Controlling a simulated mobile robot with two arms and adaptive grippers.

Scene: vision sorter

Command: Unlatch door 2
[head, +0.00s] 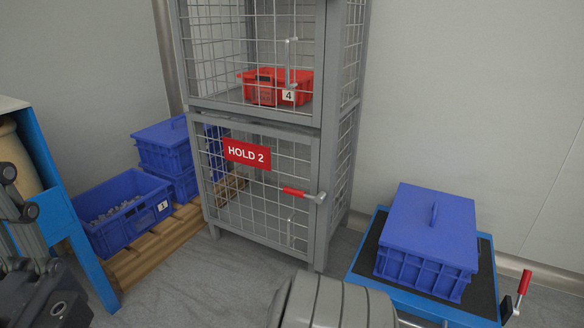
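Door 2 (262,211) is the lower wire-mesh door of a grey cage cabinet and carries a red HOLD 2 sign (247,154). It looks closed. Its latch handle (296,192) has a red grip lying nearly level and a grey pivot at the door's right edge. A vertical grey pull bar (290,226) is on the mesh below the latch. Part of my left arm is at the lower left edge, away from the door, and its fingertips cannot be made out. A grey rounded part of mine is at the bottom centre. My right gripper is not seen.
A red bin (262,93) labelled 4 sits in the upper cage. Blue bins (119,238) stand on a wooden pallet (170,245) at left. A lidded blue crate (424,243) rests on a blue cart (483,246) at right. Floor is open before the cabinet.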

